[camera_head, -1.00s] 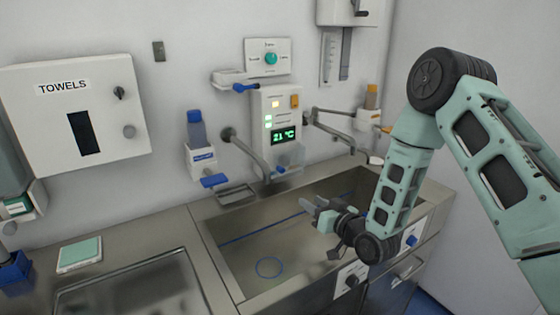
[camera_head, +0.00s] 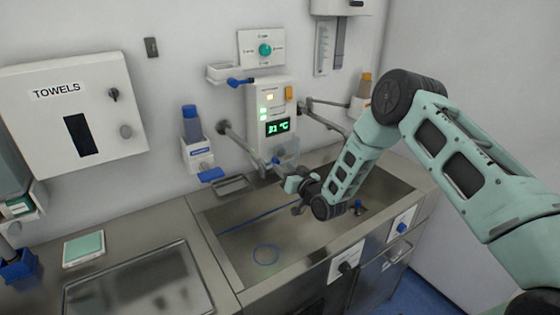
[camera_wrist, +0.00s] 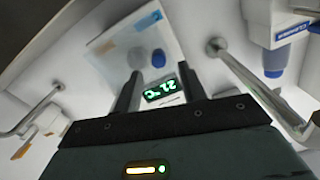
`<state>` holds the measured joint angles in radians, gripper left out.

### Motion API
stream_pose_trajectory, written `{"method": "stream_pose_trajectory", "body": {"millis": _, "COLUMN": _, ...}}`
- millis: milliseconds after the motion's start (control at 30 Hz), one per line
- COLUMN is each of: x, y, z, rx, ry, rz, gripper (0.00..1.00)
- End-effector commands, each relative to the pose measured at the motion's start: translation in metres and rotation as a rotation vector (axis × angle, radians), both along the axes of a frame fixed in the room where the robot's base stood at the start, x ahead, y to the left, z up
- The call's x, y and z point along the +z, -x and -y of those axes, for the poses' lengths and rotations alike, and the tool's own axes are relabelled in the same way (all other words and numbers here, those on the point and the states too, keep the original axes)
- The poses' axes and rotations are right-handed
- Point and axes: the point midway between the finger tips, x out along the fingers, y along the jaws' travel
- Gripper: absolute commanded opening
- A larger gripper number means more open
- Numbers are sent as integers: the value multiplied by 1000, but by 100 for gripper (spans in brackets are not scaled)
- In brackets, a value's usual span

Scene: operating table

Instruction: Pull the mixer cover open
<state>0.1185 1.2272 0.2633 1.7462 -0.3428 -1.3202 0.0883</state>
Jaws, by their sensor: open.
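The mixer unit (camera_head: 268,97) is a white wall panel with a green 21 °C display, lit buttons and an orange switch. A small clear or pale bluish cover (camera_head: 287,156) seems to sit at its lower end, below the display; its edges are hard to make out. In the wrist view a pale translucent plate (camera_wrist: 118,45) shows beside a blue knob (camera_wrist: 158,58). My gripper (camera_head: 291,183) is open and empty, just below and in front of the mixer unit. In the wrist view its two fingers (camera_wrist: 158,78) stand apart on either side of the display; contact cannot be told.
Metal spouts (camera_head: 240,142) and (camera_head: 325,117) flank the mixer unit. A steel sink (camera_head: 235,248) lies below. A soap dispenser (camera_head: 196,140) hangs to the left, a towel box (camera_head: 75,117) farther left. A dial panel (camera_head: 262,48) is above.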

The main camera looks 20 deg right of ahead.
Motion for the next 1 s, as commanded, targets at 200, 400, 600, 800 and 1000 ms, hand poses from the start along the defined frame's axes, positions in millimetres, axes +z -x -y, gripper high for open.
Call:
{"method": "stream_pose_trajectory", "body": {"millis": 200, "x": 1, "y": -24, "z": -8, "rx": 0, "ry": -1, "rz": 1, "gripper": 41}}
{"method": "stream_pose_trajectory", "body": {"millis": 400, "x": 0, "y": -31, "z": -10, "rx": 0, "ry": -1, "rz": -1, "gripper": 41}}
{"method": "stream_pose_trajectory", "body": {"millis": 600, "x": 0, "y": -31, "z": -10, "rx": 0, "ry": -1, "rz": -1, "gripper": 41}}
{"method": "stream_pose_trajectory", "body": {"millis": 800, "x": 0, "y": -31, "z": -10, "rx": 0, "ry": -1, "rz": -1, "gripper": 0}}
{"method": "stream_pose_trajectory", "body": {"millis": 1000, "x": 0, "y": -31, "z": -10, "rx": 5, "ry": 0, "rz": 0, "gripper": 0}}
